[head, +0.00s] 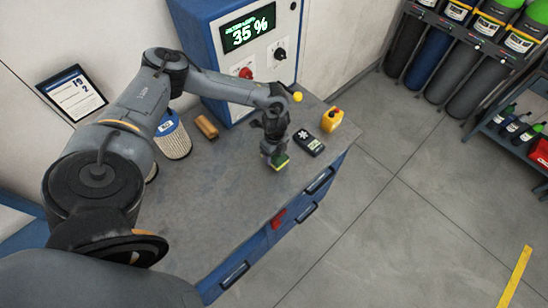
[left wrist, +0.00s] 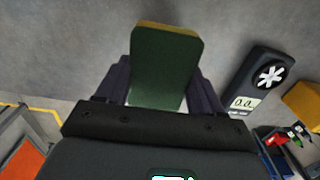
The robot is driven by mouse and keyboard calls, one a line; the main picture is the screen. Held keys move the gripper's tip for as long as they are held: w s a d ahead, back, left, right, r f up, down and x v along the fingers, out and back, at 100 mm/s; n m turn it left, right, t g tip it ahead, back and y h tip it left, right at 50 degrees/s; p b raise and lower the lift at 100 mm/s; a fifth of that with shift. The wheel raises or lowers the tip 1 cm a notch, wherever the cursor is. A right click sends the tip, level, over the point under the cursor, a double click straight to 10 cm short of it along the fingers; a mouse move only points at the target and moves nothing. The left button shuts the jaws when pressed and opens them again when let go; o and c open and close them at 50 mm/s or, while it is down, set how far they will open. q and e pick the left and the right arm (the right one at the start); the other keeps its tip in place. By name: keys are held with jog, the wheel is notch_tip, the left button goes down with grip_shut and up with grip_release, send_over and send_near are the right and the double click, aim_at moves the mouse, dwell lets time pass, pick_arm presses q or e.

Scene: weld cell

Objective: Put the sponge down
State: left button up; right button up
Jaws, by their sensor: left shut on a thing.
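The sponge (head: 281,165) is green with a yellow side. My left gripper (head: 272,151) points down over the right part of the grey workbench top (head: 225,185) and is shut on the sponge. In the left wrist view the sponge (left wrist: 166,68) stands out from between the two dark fingers, its green face toward the camera and its yellow edge at the far end. I cannot tell whether the sponge touches the bench top. My right gripper is not in view.
A black handheld meter (head: 309,142) lies just right of the sponge, with a yellow container (head: 331,120) beyond it. A tan block (head: 207,127) and a pleated filter (head: 173,142) are to the left. A blue cabinet (head: 215,62) stands behind. The bench's front-left is clear.

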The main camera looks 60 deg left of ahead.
aim_at(274, 159)
pick_arm(q)
jog(key=shift+a+f, duration=0.2)
jog(key=shift+f, duration=0.1)
notch_tip(274, 159, down, 4)
jog(key=shift+r, duration=0.25)
jog(key=shift+f, duration=0.2)
jog(key=o, duration=1)
